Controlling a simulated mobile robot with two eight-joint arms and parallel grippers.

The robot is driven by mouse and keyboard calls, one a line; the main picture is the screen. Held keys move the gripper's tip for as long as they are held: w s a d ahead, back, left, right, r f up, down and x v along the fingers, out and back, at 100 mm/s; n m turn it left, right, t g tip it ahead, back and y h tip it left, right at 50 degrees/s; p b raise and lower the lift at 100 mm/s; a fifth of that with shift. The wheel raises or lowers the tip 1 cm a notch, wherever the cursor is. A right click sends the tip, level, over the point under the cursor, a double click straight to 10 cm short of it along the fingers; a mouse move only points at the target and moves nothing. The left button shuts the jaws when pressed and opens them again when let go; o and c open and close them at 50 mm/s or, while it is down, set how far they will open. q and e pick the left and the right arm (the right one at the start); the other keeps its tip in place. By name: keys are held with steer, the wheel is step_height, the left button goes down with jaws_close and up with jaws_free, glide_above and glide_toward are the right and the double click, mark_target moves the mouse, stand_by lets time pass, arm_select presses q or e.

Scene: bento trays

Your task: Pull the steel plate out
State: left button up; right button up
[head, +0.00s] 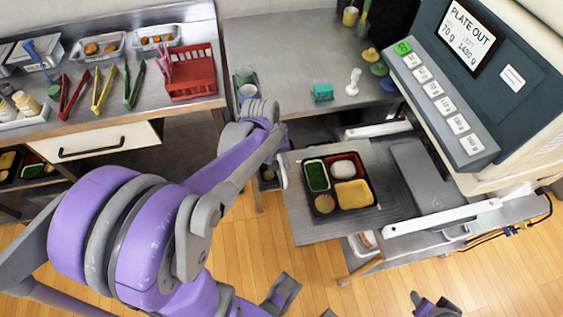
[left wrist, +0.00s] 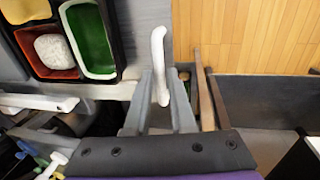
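The steel plate (head: 300,225) is a flat grey sheet that juts out to the left from under the scale machine. A black bento tray (head: 325,211) with green, white, yellow and orange-brown food lies on it. A white handle (head: 283,169) stands at the plate's left edge; it also shows in the left wrist view (left wrist: 157,48). My left gripper (left wrist: 160,78) has its fingers on both sides of the handle, seemingly touching it. In the head view my left arm hides most of this gripper.
The machine's screen (head: 466,38) reads PLATE OUT. White rails (head: 440,217) flank the plate. Behind stands a steel table (head: 290,50) with a teal block (head: 322,92) and a white stamp-like piece (head: 353,82). A counter with tongs and a red basket (head: 192,75) is at left.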

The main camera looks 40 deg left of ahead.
arm_select(q)
steer(key=o, duration=0.3)
step_height(320, 180, up, 11)
steer(key=s+a+p, duration=0.1)
steer(key=shift+s+a+f+p, duration=0.15)
steer(key=shift+s+f+p, duration=0.05)
steer(key=shift+s+p, duration=0.2)
stand_by(0.5)
steer(key=s+d+m+t+y+p, duration=0.1)
steer(key=s+d+m+t+p, duration=0.2)
steer(key=d+m, duration=0.7)
steer(key=s+d+r+p, duration=0.1)
steer(key=s+d, duration=0.1)
steer(key=d, duration=0.2)
steer(key=shift+s+t+p, duration=0.2)
steer(key=shift+t+p, duration=0.1)
steer(key=shift+p, duration=0.1)
